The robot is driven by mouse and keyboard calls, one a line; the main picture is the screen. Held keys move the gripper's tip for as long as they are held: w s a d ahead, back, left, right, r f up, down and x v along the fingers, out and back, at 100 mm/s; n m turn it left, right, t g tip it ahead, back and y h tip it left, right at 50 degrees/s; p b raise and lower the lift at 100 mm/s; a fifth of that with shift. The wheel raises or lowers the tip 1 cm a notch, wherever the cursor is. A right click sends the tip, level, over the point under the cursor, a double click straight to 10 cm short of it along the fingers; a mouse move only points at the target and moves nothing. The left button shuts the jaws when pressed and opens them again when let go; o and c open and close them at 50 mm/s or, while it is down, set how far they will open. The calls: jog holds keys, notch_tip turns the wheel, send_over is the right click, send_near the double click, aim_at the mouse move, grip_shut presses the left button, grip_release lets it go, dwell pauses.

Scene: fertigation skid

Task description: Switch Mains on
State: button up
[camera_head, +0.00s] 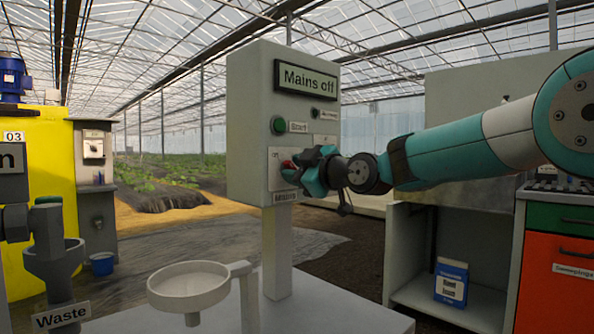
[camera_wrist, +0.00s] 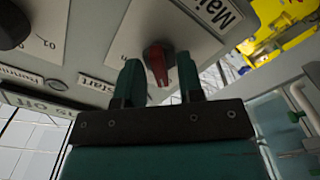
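The grey control box (camera_head: 255,130) stands on a post, and its display (camera_head: 306,79) reads "Mains off". The red rotary knob (camera_wrist: 157,64) sits on a plate low on the box face, beside a label that shows partly as "Mai" in the wrist view. In the head view only a bit of red (camera_head: 288,165) shows at my gripper (camera_head: 301,172). In the wrist view my gripper's two fingers (camera_wrist: 158,75) stand apart, one on each side of the knob, with small gaps visible. Whether the tips touch the face is unclear.
A green Start button (camera_head: 278,125) and a small dark button (camera_head: 315,113) sit above the knob. A white funnel bowl (camera_head: 188,286) and a grey Waste funnel (camera_head: 55,260) stand front left. An open cabinet (camera_head: 398,255) stands at right.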

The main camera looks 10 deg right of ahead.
grip_shut()
jog(key=shift+m, duration=0.4)
jog(key=m+p, duration=0.5)
jog(key=m, duration=0.6)
jog(key=shift+r+m+p, duration=0.1)
jog(key=shift+m+p, duration=0.3)
jog(key=m+p, duration=0.3)
jog(key=m, duration=0.2)
jog(key=shift+m, duration=0.3)
